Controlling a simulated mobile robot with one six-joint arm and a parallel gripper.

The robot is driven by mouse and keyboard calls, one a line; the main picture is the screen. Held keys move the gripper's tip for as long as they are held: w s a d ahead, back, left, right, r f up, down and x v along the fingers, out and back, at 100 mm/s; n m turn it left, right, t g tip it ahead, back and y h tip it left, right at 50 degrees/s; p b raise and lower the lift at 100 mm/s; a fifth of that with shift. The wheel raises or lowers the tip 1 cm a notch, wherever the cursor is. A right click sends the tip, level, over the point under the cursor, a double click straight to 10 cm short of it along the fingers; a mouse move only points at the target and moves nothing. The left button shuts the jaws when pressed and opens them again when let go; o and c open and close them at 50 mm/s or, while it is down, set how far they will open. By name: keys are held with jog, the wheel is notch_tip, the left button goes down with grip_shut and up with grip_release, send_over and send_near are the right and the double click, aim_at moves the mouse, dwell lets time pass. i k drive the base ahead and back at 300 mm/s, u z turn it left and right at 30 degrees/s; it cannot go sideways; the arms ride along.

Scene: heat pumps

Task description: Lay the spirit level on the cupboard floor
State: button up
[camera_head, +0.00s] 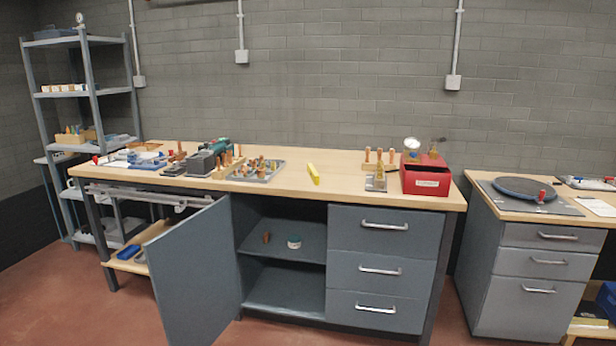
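A short yellow bar (313,174), which looks like the spirit level, lies on the wooden bench top (335,191), pointing roughly away from me. Below and to its left, the bench cupboard stands open, its grey door (192,275) swung out to the left. The cupboard floor (285,296) shows as a bare grey panel. Above it is an inner shelf (268,248) with a small brown piece (266,237) and a round white and green tub (294,241). My gripper is not in view.
Left of the bar is a tray of small fittings (257,171); to its right are a red box (426,176) and a wooden rack (379,160). Bench top around the bar is clear. Shut drawers (381,268) flank the cupboard. The open door juts into the floor space.

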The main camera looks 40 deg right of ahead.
aim_at(282, 299)
jog(key=z, duration=0.05)
jog(key=i, duration=1)
jog(key=u, duration=0.05)
